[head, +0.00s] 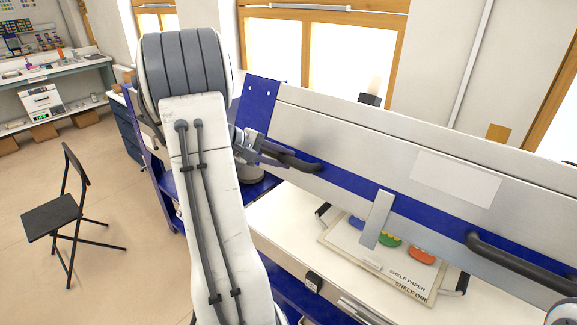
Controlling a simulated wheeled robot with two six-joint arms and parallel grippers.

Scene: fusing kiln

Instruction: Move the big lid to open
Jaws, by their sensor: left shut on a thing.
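The big lid (345,135) is a long silver panel with a blue band along its lower front edge. It stands raised above the white kiln bed (275,215), so the bed shows beneath it. A dark handle (303,166) sticks out at the lid's left end, and a second dark handle (515,262) is at its right. My left gripper (275,155) is shut on the left handle, partly hidden behind my arm. My right gripper is not in view; only a small white piece shows at the lower right edge.
A board marked "SHELF PAPER" and "SHELF ONE" (390,286) lies on the bed with coloured pieces on it. A black folding chair (55,215) stands on open floor at left. A workbench (60,68) is at the back left. Windows line the wall behind the lid.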

